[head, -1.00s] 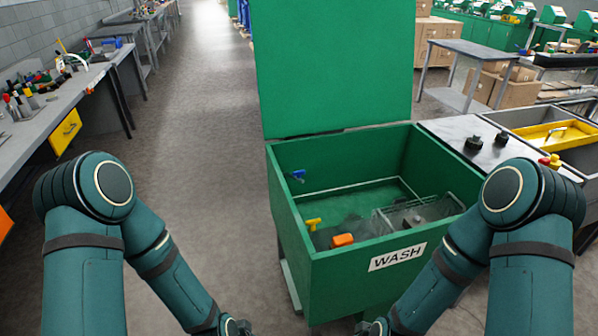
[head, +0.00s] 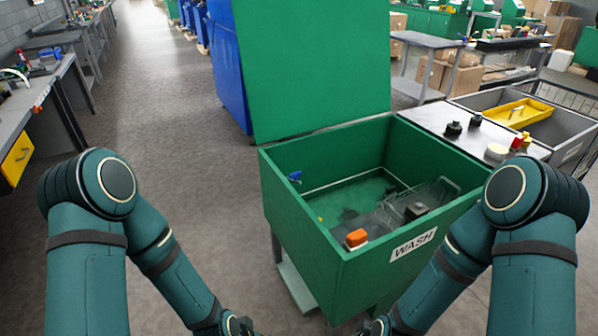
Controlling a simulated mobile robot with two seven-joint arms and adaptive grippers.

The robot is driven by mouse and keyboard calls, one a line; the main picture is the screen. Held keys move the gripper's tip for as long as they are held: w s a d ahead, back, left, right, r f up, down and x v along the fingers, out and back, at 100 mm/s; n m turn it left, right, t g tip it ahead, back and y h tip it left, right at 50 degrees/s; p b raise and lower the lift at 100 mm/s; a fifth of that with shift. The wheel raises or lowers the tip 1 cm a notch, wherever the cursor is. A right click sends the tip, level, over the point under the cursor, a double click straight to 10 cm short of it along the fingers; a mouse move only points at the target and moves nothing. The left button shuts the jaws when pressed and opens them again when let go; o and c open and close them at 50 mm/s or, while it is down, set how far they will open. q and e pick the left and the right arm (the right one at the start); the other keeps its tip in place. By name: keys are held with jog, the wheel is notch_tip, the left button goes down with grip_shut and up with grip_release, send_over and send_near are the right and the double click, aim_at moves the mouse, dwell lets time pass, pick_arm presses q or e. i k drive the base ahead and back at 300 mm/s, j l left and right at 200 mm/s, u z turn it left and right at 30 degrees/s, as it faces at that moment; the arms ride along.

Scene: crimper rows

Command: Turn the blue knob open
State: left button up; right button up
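The blue knob (head: 295,176) is small and sits at the inner left wall of an open green wash tank (head: 312,235) marked WASH. I cannot tell its exact turn position at this size. Both my arms hang in from the sides, in front of the tank. Only their wrists show at the bottom edge, apart from the knob; both grippers are cut off below the picture.
In the tank are an orange block (head: 357,238), a wire basket (head: 425,203) and a sliver of yellow. Its green lid (head: 310,60) stands up behind. A metal counter (head: 440,118) adjoins on the right. Open floor (head: 180,140) lies to the left.

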aim_at(294, 176)
jog(key=i+j+z, duration=0.15)
jog(key=j, duration=0.15)
jog(key=i+j+z, duration=0.1)
jog(key=j, duration=0.2)
jog(key=i+j+z, duration=0.15)
jog(key=j, duration=0.2)
jog(key=i+j, duration=0.2)
jog(key=i+j+z, duration=0.1)
jog(key=i+j, duration=0.15)
jog(key=j, duration=0.15)
jog(key=i+j, duration=0.1)
jog(key=j, duration=0.3)
jog(key=i+j, duration=0.15)
jog(key=j, duration=0.3)
jog(key=i+j, duration=0.1)
jog(key=j, duration=0.3)
jog(key=i+j, duration=0.1)
jog(key=j, duration=0.3)
jog(key=j+z, duration=0.15)
jog(key=z, duration=0.25)
jog(key=j+z, duration=0.1)
jog(key=z, duration=0.3)
jog(key=j+z, duration=0.2)
jog(key=z, duration=0.2)
